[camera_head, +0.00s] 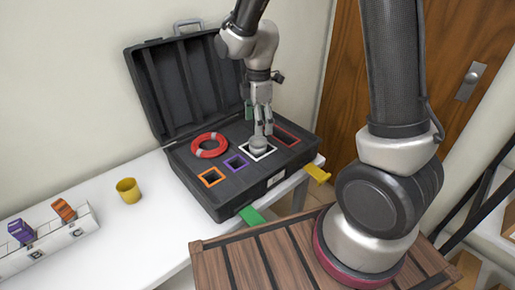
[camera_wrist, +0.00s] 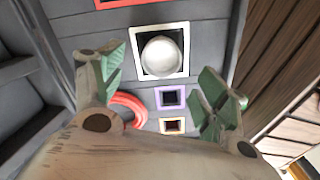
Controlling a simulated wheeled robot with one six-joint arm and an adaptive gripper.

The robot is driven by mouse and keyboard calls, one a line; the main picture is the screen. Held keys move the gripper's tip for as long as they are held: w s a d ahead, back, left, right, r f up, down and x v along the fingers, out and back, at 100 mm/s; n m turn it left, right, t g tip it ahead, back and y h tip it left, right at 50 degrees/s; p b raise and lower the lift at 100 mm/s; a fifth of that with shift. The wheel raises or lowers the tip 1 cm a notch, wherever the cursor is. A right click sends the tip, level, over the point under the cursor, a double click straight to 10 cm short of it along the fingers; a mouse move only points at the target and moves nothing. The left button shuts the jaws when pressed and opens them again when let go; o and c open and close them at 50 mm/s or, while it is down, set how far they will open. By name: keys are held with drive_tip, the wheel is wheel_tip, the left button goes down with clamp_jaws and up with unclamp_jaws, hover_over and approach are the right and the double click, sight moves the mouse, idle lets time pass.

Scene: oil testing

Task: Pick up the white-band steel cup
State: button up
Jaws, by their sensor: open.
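The steel cup (camera_head: 258,144) sits in the white-framed square slot (camera_head: 268,155) of the open black case. In the wrist view the cup (camera_wrist: 160,56) shows as a pale round shape inside the white frame (camera_wrist: 139,70). My gripper (camera_head: 264,130) is over the cup in the head view, its fingers pointing down and partly covering it. In the wrist view my gripper (camera_wrist: 165,85) is open, with its green-tipped fingers wide apart and nothing between them touching the cup. Any band on the cup cannot be made out.
The case (camera_head: 225,205) also has orange, purple and red framed slots and a red ring (camera_head: 209,145). Its raised lid (camera_head: 185,85) stands behind. A yellow cup (camera_head: 128,190) and a white rack (camera_head: 50,243) are on the table to the left. A wooden door (camera_head: 420,90) is at right.

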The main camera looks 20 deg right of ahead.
sight(258, 141)
wheel_tip(258, 141, down, 8)
drive_tip(key=shift+s+a+r, duration=0.15)
drive_tip(key=shift+r, duration=0.1)
drive_tip(key=c, duration=1.1)
